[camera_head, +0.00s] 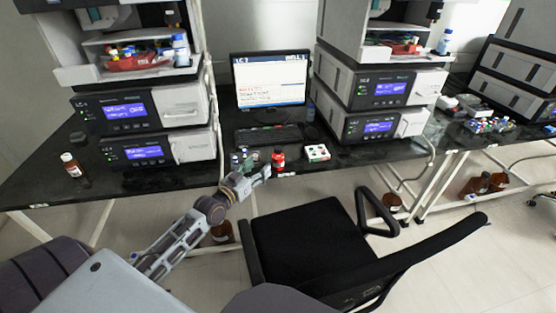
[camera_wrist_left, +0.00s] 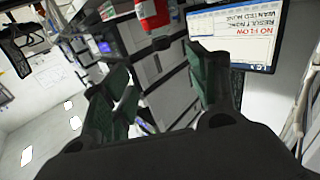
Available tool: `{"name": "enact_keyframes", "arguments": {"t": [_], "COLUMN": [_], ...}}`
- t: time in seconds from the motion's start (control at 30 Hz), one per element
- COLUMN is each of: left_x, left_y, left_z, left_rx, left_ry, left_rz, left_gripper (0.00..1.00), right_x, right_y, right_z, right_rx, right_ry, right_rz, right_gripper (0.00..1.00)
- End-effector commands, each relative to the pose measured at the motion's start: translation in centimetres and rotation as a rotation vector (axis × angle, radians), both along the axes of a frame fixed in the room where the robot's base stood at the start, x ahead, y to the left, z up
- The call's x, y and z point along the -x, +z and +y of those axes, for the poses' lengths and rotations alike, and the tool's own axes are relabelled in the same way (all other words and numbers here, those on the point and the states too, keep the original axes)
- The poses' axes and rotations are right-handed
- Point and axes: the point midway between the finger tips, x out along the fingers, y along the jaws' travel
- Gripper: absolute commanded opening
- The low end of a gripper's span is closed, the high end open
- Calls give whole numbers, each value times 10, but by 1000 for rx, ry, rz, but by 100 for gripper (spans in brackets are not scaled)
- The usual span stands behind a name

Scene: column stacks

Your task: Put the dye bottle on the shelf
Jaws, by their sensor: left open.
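A small red bottle with a white label (camera_head: 278,159), which I take to be the dye bottle, stands near the front edge of the black bench, left of centre. A red and white part of it shows at the top of the left wrist view (camera_wrist_left: 153,14). My left gripper (camera_head: 254,176) is at the bench edge, just left of and in front of the bottle. In the left wrist view its two dark green fingers (camera_wrist_left: 162,75) are apart with nothing between them. A shelf (camera_head: 80,75) on the left instrument stack holds a red tray and bottles. My right gripper is out of view.
Small vials (camera_head: 241,160) stand left of the red bottle, beside my gripper. A white vial rack (camera_head: 317,153) is to its right. A keyboard (camera_head: 268,136) and monitor (camera_head: 270,82) are behind. A black chair (camera_head: 305,235) stands in front. A brown bottle (camera_head: 71,167) is far left.

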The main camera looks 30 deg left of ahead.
Motion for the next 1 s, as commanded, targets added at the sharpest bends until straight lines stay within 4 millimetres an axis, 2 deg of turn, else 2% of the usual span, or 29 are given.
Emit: {"name": "enact_keyframes", "arguments": {"t": [0.1, 0.63, 1.0], "left_x": [0, -2, -24], "left_y": [2, 2, 2], "left_z": [0, 0, -3], "left_rx": [-9, -27, -27], "left_ry": [0, 1, 1], "left_rz": [-9, -13, -14], "left_gripper": [59, 59, 59], "right_x": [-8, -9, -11], "right_y": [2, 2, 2], "right_z": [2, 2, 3], "right_rx": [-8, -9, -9], "right_ry": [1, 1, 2], "right_rz": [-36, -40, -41], "right_gripper": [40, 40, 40]}}
